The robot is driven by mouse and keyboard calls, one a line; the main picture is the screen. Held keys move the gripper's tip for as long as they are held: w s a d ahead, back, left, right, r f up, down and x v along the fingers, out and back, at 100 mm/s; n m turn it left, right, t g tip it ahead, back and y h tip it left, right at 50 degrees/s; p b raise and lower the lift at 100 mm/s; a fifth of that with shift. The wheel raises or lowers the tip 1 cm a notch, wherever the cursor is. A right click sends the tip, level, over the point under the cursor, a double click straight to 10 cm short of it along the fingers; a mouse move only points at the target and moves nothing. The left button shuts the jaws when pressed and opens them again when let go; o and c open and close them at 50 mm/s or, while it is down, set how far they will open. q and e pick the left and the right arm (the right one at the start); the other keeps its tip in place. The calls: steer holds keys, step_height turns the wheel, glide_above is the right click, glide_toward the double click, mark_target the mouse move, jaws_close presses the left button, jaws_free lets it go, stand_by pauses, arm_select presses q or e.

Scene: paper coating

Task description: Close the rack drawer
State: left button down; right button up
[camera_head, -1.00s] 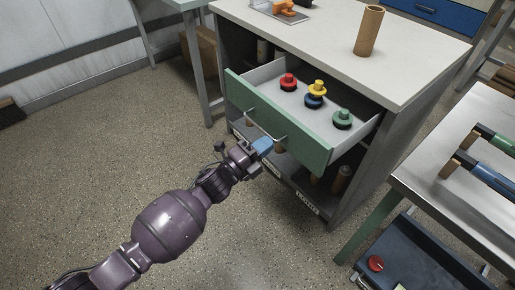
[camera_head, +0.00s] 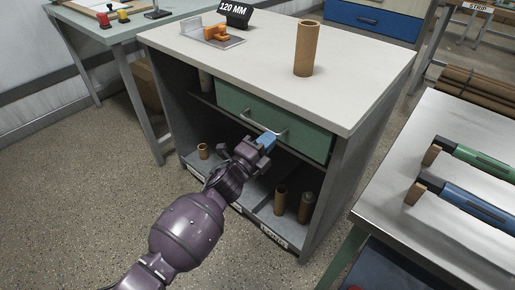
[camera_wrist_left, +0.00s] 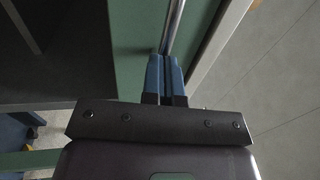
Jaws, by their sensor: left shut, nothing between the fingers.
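The rack drawer (camera_head: 296,129) has a green front with a metal bar handle (camera_head: 262,127). It sits inside the grey rack (camera_head: 345,150), its front about level with the rack's front, and its inside is hidden. My left gripper (camera_head: 267,139) is shut and empty, its blue fingertips at the drawer front just below the handle. In the left wrist view the shut blue fingers (camera_wrist_left: 166,72) meet the green drawer front (camera_wrist_left: 135,60) beside the metal handle (camera_wrist_left: 174,25). I cannot tell whether they press on it. My right gripper is not in view.
A cardboard tube (camera_head: 308,50) stands on the rack top, with an orange fixture (camera_head: 214,32) at its back left. Short tubes (camera_head: 280,199) stand on the shelf below. A metal table (camera_head: 440,235) with blue and green tools is at the right.

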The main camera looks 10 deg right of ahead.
arm_select(q)
steer(key=shift+w+d+f, duration=0.1)
steer(key=shift+w+d, duration=0.35)
steer(key=shift+d, duration=0.25)
steer(key=shift+w+d+r, duration=0.1)
steer(key=shift+w+r, duration=0.05)
steer(key=shift+r, duration=0.25)
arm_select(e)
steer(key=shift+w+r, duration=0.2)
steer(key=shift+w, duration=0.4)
